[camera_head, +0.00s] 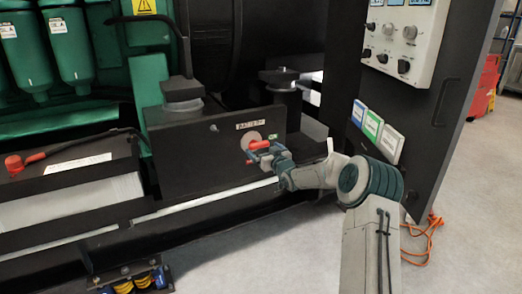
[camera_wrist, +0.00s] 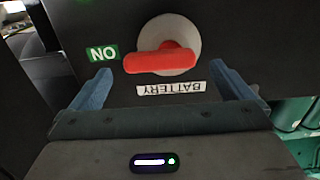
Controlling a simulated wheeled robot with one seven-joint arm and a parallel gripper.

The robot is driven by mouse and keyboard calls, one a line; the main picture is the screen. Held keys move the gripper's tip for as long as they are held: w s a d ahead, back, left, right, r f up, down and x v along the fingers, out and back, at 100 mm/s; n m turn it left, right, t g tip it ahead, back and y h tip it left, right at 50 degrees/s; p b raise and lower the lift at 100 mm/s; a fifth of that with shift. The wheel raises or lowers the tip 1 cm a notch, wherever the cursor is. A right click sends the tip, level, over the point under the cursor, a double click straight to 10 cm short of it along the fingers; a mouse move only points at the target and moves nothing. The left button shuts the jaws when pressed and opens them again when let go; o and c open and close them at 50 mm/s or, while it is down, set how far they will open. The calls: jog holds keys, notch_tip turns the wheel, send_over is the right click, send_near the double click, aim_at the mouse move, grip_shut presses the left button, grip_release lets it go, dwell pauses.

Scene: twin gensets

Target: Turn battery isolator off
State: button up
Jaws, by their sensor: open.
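The battery isolator (camera_wrist: 160,62) is a red handle on a round grey plate, set in a black panel. In the wrist view the handle lies roughly level, its left end beside a green ON label (camera_wrist: 103,53), which appears upside down. A white BATTERY label (camera_wrist: 171,89), also upside down, sits below it. In the head view the red handle (camera_head: 258,145) shows at the gripper's tip. My gripper (camera_wrist: 168,85) is open, its two blue fingers apart on either side of the handle. I cannot tell whether either finger touches it.
A battery (camera_head: 75,175) with a red terminal stands at the left. A control panel (camera_head: 405,40) on an open dark door is at the right, with an orange cable (camera_head: 425,240) on the floor. Green engine parts (camera_head: 60,50) fill the upper left.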

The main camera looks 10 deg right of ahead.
aim_at(260, 146)
jog(key=shift+x, duration=1.6)
jog(key=c, duration=0.9)
